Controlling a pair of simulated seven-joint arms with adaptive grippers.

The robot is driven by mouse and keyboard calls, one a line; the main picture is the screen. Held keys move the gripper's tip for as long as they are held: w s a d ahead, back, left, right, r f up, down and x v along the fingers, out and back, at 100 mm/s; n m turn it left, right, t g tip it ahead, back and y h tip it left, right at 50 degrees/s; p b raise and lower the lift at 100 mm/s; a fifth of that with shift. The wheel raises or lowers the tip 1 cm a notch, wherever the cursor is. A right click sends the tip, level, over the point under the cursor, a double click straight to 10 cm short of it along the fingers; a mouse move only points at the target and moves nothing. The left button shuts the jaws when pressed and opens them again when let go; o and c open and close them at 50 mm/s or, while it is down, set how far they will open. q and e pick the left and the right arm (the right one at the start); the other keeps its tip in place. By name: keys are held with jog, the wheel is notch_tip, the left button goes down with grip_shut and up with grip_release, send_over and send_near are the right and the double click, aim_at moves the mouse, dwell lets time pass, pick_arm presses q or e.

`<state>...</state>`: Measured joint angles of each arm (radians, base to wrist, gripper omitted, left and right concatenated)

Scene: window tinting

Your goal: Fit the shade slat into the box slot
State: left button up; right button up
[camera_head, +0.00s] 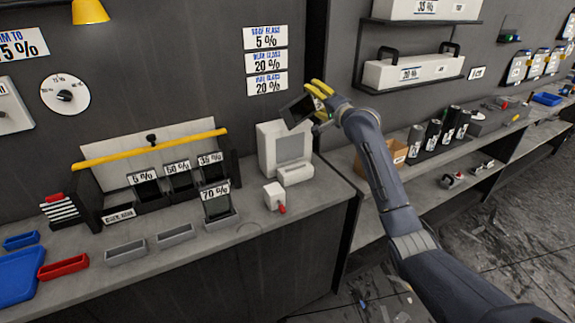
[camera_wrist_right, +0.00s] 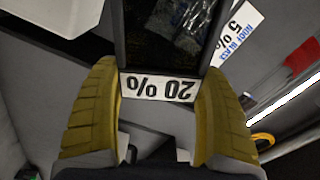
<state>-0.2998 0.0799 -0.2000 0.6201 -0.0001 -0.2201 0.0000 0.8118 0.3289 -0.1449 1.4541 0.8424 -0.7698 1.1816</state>
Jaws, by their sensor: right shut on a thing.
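My right gripper (camera_head: 320,92) has yellow fingers and is shut on a dark shade slat (camera_head: 298,110), held tilted in the air above the grey monitor. In the right wrist view the slat (camera_wrist_right: 168,35) lies between the two fingers (camera_wrist_right: 160,112), and its white label reads "20 %", upside down. The black slotted box (camera_head: 92,190) stands on the left counter, with dark slats labelled 5 %, 50 % and 35 % in it. A 70 % slat (camera_head: 217,207) stands upright in front of it in a small grey tray. My left gripper is not in view.
The grey monitor (camera_head: 284,150) stands right of the slotted box, below the held slat. A small white device with a red knob (camera_head: 274,197) is in front of it. Grey trays (camera_head: 126,253) and blue and red trays (camera_head: 63,266) line the counter's front.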

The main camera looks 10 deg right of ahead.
aim_at(308, 144)
notch_tip(308, 144, down, 20)
jog(key=shift+r, duration=0.2)
dwell(0.8)
jog(key=shift+f, duration=0.15)
jog(key=o, duration=1.6)
jog(key=shift+c, duration=0.2)
jog(key=shift+s, duration=0.1)
